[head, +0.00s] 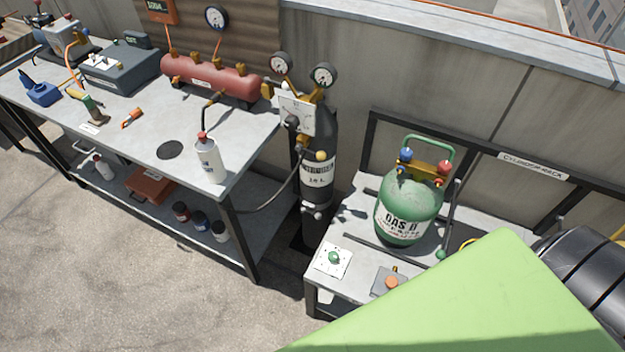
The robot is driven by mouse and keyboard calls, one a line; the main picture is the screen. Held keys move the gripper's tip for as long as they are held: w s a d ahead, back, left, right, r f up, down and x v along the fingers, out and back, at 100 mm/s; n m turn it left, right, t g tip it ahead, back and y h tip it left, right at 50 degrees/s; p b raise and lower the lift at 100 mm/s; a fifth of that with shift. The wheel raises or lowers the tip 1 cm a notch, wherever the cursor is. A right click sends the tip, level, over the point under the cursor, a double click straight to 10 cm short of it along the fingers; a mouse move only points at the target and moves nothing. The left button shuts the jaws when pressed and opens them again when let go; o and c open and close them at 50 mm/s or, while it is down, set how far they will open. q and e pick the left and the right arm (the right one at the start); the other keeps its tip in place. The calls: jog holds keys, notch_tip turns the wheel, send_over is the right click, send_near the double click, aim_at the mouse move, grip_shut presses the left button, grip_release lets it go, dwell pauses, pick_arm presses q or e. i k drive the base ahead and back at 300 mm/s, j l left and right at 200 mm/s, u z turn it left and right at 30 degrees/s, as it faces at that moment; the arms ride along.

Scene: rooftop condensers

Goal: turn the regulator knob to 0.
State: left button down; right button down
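A regulator (302,88) with two round gauges sits on top of a dark upright gas cylinder (317,172) between the workbench and the low rack. A white scale plate (295,112) is on its front, with a dark regulator knob (291,120) at the plate's lower part. The plate's marks and the knob's setting are too small to read. Neither of my grippers is in view, and nothing touches the knob.
The workbench (130,120) at left bears a red tank (210,78) and a white bottle (208,160). A hose (275,200) runs beside the cylinder. The low rack holds a green gas tank (408,208), a white plate with a green knob (333,258) and an orange-button box (389,282).

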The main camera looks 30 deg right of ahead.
aim_at(292, 122)
jog(key=i+j+z, duration=0.1)
jog(key=z, duration=0.8)
